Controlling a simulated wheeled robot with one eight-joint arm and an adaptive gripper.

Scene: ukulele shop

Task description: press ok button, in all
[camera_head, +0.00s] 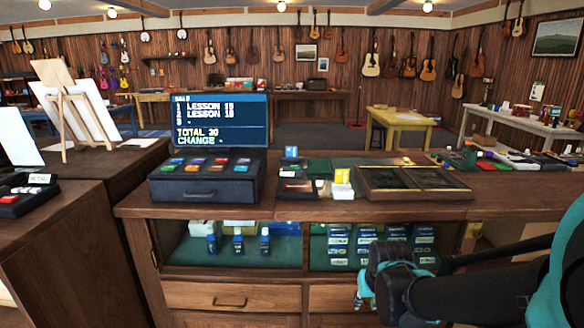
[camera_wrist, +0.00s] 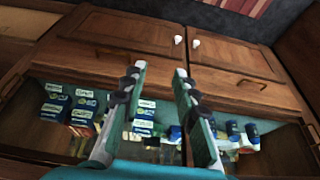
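A dark till (camera_head: 205,181) stands on the counter with a row of coloured keys (camera_head: 205,163) on its sloped top. The keys' labels are too small to read, so I cannot tell which is the OK button. The screen (camera_head: 219,121) behind it shows two lesson lines at 15, TOTAL 30 and a dash after CHANGE. My gripper (camera_head: 362,292) is low in front of the counter's glass case, right of and below the till. In the wrist view my gripper (camera_wrist: 158,75) has its two fingers apart, with nothing held between them. The till is not in the wrist view.
The wooden counter (camera_head: 520,202) carries a small dark stand with cards (camera_head: 298,186) and an open dark tray (camera_head: 415,179) right of the till. The case below holds blue bottles (camera_head: 238,240) and boxes. An easel (camera_head: 75,110) stands at left.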

